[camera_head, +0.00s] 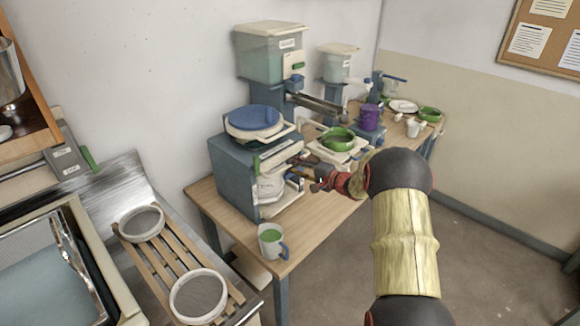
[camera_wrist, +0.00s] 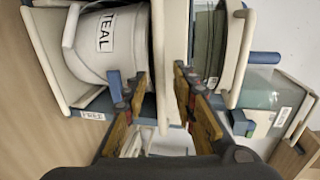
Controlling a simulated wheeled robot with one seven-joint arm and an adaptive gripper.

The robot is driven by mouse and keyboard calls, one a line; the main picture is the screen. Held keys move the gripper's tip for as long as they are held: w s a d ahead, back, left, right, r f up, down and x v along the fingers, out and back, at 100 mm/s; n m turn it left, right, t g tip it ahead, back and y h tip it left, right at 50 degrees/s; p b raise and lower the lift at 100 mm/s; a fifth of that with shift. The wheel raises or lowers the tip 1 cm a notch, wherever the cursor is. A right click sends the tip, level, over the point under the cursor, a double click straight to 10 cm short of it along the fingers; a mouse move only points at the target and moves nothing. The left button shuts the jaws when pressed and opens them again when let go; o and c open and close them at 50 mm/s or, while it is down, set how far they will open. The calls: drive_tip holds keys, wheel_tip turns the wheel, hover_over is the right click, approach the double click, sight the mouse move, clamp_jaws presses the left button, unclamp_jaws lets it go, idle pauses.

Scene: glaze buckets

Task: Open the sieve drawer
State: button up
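The blue-grey cabinet (camera_head: 232,180) stands at the near left end of the wooden table. Its upper front has a cream panel, which looks like the sieve drawer front (camera_head: 280,150); in the wrist view this cream panel (camera_wrist: 171,40) runs down the middle and the drawer looks closed. Below it, an open bay holds a white bucket labelled TEAL (camera_wrist: 112,45). My gripper (camera_wrist: 163,88) is open at the cabinet's front, with one finger on each side of the cream panel's line. I cannot tell whether the fingers touch it. My gripper also shows in the head view (camera_head: 312,177).
A blue lid (camera_head: 254,117) lies on top of the cabinet. A mug with green content (camera_head: 271,241) stands at the table's near corner. A green bowl (camera_head: 338,138) and purple pot (camera_head: 369,118) stand beyond my gripper. Open floor lies right of the table.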

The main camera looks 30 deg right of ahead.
drive_tip(key=shift+x, duration=1.4)
drive_tip(key=shift+c, duration=0.8)
clamp_jaws()
